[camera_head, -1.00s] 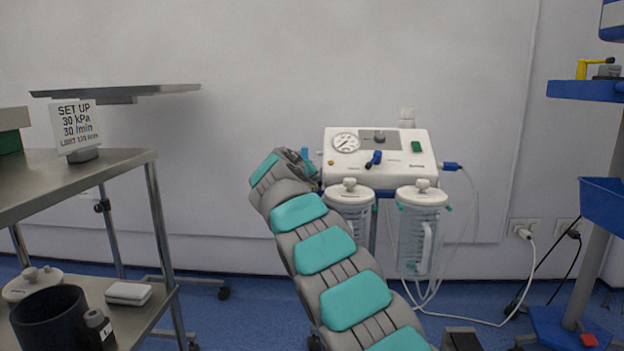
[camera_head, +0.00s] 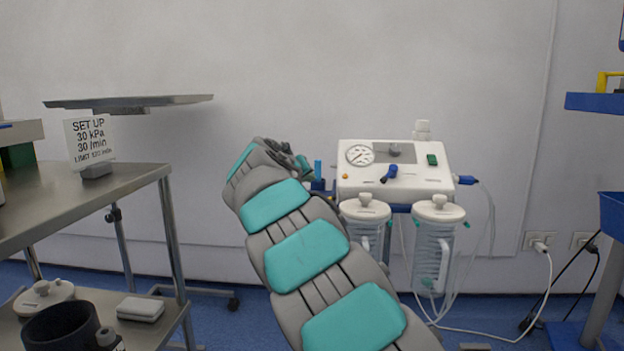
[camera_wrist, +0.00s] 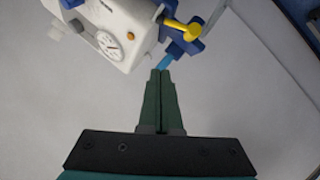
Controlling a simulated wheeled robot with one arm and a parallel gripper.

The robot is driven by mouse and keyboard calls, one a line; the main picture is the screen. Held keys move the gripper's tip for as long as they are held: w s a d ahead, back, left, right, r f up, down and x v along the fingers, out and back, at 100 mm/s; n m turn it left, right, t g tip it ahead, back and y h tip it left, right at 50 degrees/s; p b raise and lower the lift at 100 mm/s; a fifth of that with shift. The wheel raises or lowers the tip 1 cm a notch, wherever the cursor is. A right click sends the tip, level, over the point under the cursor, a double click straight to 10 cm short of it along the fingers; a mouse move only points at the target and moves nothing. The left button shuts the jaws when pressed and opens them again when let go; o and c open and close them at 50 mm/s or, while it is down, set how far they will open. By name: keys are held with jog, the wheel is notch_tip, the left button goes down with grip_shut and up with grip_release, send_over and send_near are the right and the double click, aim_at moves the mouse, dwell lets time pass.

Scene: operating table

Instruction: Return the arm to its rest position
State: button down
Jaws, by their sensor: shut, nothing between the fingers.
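My arm (camera_head: 300,255), grey with teal pads, reaches from the bottom of the head view up toward the white suction machine. My gripper shows in the wrist view (camera_wrist: 161,76) as two dark green fingers pressed together, with nothing between them. In the head view the gripper is mostly hidden behind the arm's far end. In the wrist view the fingertips are close to a blue piece (camera_wrist: 165,60) beside the machine; I cannot tell whether they touch it.
The suction machine (camera_head: 425,178) has a gauge and two lidded canisters (camera_head: 434,245) below. A steel cart (camera_head: 130,180) with a setup sign (camera_head: 90,142) stands at left. A raised tray (camera_head: 130,102) is behind it. A blue-shelved stand (camera_head: 596,102) is at right.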

jog(key=shift+s+a+r, duration=0.1)
jog(key=shift+s+r, duration=0.05)
jog(key=shift+s, duration=0.25)
jog(key=s+d+f+m+g+h+p, duration=0.1)
jog(key=s+d+g, duration=0.1)
jog(key=s+d, duration=0.35)
jog(key=s+d+m+g+h+p, duration=0.1)
jog(key=s+d+g+p, duration=0.1)
jog(key=d, duration=0.7)
jog(key=s+d+f+m+g+p, duration=0.1)
jog(key=s+d+f+g+p, duration=0.15)
jog(key=s+d, duration=0.45)
jog(key=s+d+f+m+g+p, duration=0.1)
jog(key=s+d+f+g, duration=0.2)
jog(key=s, duration=0.6)
jog(key=s+a+f+g+y+p, duration=0.1)
jog(key=s+f, duration=0.3)
jog(key=s, duration=0.7)
jog(key=s+a+f+g+y+p, duration=0.1)
jog(key=s+f+g+y+p, duration=0.1)
jog(key=s, duration=1)
jog(key=s+a+f+g+y+p, duration=0.1)
jog(key=s+f+g+y, duration=0.1)
jog(key=s+f, duration=0.4)
jog(key=s+y, duration=0.1)
jog(key=s, duration=0.4)
jog(key=shift+s+a+f+g, duration=0.15)
jog(key=shift+s+a+g, duration=0.05)
jog(key=shift+s+g, duration=0.2)
jog(key=shift+w, duration=0.1)
